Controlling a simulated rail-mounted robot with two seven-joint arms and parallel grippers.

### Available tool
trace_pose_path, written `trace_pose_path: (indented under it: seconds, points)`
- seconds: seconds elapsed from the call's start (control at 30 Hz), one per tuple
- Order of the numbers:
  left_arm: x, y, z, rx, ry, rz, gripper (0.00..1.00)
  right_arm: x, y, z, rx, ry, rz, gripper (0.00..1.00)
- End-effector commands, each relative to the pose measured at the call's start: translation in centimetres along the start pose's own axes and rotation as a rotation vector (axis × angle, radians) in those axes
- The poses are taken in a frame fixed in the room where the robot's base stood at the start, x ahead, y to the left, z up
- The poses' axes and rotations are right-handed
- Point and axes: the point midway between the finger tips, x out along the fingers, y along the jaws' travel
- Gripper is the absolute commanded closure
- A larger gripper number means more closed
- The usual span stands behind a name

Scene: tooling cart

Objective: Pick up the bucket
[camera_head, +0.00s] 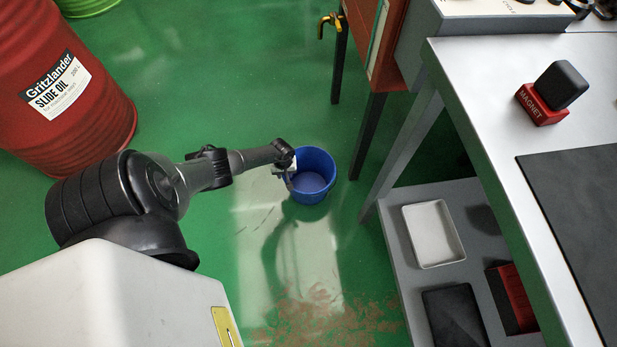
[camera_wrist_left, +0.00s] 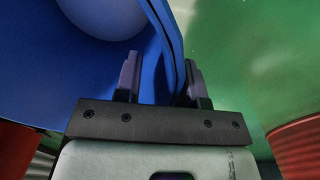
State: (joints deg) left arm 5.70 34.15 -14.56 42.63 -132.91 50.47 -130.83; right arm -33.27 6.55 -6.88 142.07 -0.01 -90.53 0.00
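The blue bucket (camera_head: 316,168) stands upright on the green floor, left of the tooling cart. My left gripper (camera_head: 289,176) is at the left side of its rim. In the left wrist view the bucket (camera_wrist_left: 95,62) fills the upper left. The left gripper's fingers (camera_wrist_left: 162,62) straddle the bucket wall, one inside and one outside. The outer finger is close to the wall, and a gap shows between the inner finger and the wall. My right gripper is not in view.
A red slide oil drum (camera_head: 100,110) stands at the upper left. The grey cart (camera_head: 470,110) is at the right, with a white tray (camera_head: 434,234) on its lower shelf. A brass tap (camera_head: 331,22) is above the bucket. Open floor surrounds the bucket's left and front.

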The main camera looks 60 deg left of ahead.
Motion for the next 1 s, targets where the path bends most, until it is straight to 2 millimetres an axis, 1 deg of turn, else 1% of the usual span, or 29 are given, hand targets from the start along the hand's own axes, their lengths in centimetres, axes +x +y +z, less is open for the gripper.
trace_pose_path:
  seconds: [0.17, 0.5, 0.57, 1.0]
  points:
    - [-0.05, 0.0, 0.01, 0.0, 0.0, 0.0, 0.63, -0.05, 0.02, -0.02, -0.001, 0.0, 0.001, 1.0]
    - [-0.04, -0.01, 0.03, 0.0, 0.0, 0.0, 0.95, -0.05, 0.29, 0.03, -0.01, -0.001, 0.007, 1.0]
    - [-0.04, -0.01, 0.02, 0.0, 0.0, 0.0, 1.0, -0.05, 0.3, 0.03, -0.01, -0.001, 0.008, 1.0]
    - [0.02, -0.09, 0.04, 0.0, -0.001, -0.002, 1.0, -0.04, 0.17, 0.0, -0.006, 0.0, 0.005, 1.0]
